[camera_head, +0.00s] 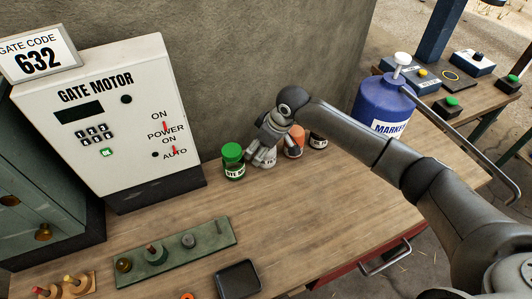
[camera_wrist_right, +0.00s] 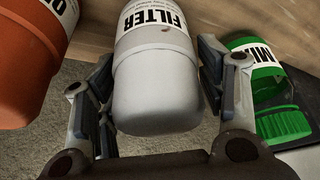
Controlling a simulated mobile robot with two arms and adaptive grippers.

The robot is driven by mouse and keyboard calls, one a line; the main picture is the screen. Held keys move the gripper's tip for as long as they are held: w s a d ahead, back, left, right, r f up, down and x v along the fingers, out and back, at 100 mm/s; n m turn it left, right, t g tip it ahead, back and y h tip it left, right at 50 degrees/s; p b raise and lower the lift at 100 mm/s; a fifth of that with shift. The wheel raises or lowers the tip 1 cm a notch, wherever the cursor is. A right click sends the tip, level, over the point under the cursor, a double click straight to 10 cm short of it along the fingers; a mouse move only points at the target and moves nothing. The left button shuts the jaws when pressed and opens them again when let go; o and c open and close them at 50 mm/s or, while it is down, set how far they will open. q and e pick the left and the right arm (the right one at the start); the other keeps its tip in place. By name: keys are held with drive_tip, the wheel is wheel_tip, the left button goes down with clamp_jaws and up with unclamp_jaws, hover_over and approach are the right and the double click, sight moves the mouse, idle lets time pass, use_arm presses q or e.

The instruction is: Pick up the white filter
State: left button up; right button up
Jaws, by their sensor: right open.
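The white filter (camera_wrist_right: 155,85) is a rounded white can with a FILTER label. It fills the middle of the right wrist view. My right gripper (camera_wrist_right: 158,62) is open, with one finger on each side of the filter. I cannot tell whether either finger touches it. In the head view, the right gripper (camera_head: 262,152) is low over the table at the wall, and the filter (camera_head: 266,162) is mostly hidden behind it. My left gripper is out of view.
A green-lidded jar (camera_head: 233,163) stands close left of the filter. An orange container (camera_head: 294,143) and a dark jar (camera_head: 319,140) stand to its right. The gate motor box (camera_head: 95,160) is at left and a blue marker jug (camera_head: 378,105) at right. The table front is partly clear.

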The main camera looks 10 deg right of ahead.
drive_tip(key=shift+w+f, duration=0.1)
drive_tip(key=shift+f, duration=0.1)
drive_tip(key=c, duration=0.9)
drive_tip(key=shift+c, duration=0.2)
drive_tip(key=shift+r, duration=0.15)
